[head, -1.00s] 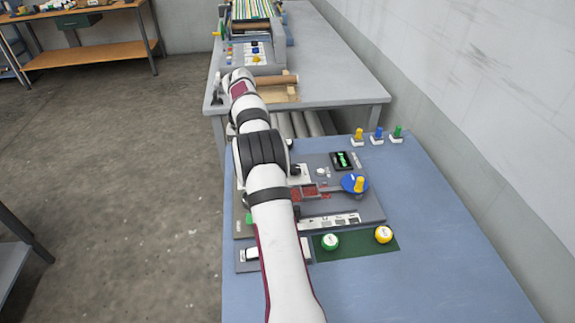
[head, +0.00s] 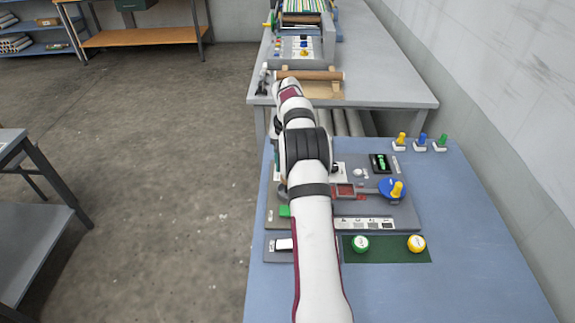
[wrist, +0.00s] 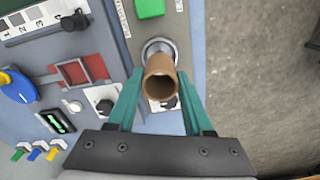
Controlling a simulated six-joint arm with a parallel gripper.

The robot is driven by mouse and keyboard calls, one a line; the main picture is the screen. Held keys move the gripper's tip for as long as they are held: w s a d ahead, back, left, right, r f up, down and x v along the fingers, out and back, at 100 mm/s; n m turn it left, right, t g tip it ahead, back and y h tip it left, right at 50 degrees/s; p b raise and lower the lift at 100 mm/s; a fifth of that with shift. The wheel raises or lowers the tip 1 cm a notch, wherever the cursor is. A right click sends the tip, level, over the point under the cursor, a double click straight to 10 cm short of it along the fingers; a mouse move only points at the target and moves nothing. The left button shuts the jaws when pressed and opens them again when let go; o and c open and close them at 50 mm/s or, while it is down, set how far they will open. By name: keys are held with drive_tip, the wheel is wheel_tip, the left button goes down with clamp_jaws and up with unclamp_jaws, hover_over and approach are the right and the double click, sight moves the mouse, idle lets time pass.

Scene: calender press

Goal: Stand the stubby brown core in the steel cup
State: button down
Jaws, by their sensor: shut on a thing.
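The stubby brown core (wrist: 159,88) is a short hollow tube, seen end-on from above in the wrist view. My gripper (wrist: 160,92) has teal fingers, shut on it from both sides. The steel cup (wrist: 158,47) shows as a round metal rim just beyond the core, on the grey panel. The core covers much of the cup, so I cannot tell whether its lower end is inside or above it. In the head view my arm hides the gripper, core and cup.
The blue bench (head: 470,260) is clear at right.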

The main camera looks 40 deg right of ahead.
drive_tip(key=shift+f, duration=0.15)
idle(0.4)
drive_tip(key=shift+f, duration=1.4)
drive_tip(key=shift+f, duration=0.15)
drive_tip(key=shift+f, duration=0.9)
drive_tip(key=shift+f, duration=0.3)
drive_tip(key=shift+f, duration=0.1)
drive_tip(key=shift+c, duration=1.1)
unclamp_jaws()
